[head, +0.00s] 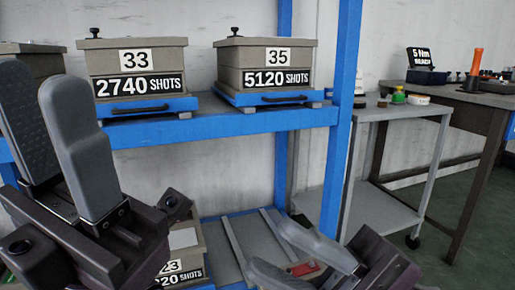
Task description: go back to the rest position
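My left gripper (42,85) is at the left, its two grey fingers pointing up in front of the rack. The fingers stand apart, with the textured inner pad of one showing, and nothing is seen between them. My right gripper (300,250) is low in the picture, right of centre, in front of the lower shelf. Its fingers point left and are apart, with no held thing seen between them. Part of this gripper is cut off by the bottom edge.
A blue rack (230,124) holds mould boxes 33 (136,59) and 35 (262,55), and another partly hidden at far left. A box marked 23 (187,241) is lower, behind my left gripper. A grey cart (385,205) and a workbench (465,97) stand right.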

